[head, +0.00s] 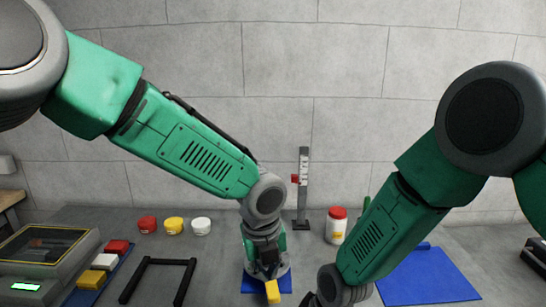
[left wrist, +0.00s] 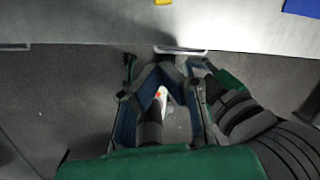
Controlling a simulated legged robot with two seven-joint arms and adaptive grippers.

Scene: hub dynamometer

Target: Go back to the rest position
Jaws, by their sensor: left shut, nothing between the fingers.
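My left arm comes in from the left in the head view and bends down at the middle. My left gripper (head: 268,268) hangs there, dark and partly hard to make out against the grey and green parts around it. In the left wrist view its fingers (left wrist: 163,70) come together with nothing held. A yellow piece (head: 272,291) shows just below the gripper, over a small blue mat (head: 252,284). A yellow piece also shows at the top of the left wrist view (left wrist: 162,2), apart from the fingers. My right arm reaches down at the right; its gripper is mostly cut off.
A black frame (head: 158,262) and a device with a screen (head: 45,245) stand at the left. Red, yellow and white jars (head: 174,225) stand behind. A white red-lidded bottle (head: 336,228) and an upright gauge (head: 303,190) are near the middle. A large blue mat (head: 440,280) lies right.

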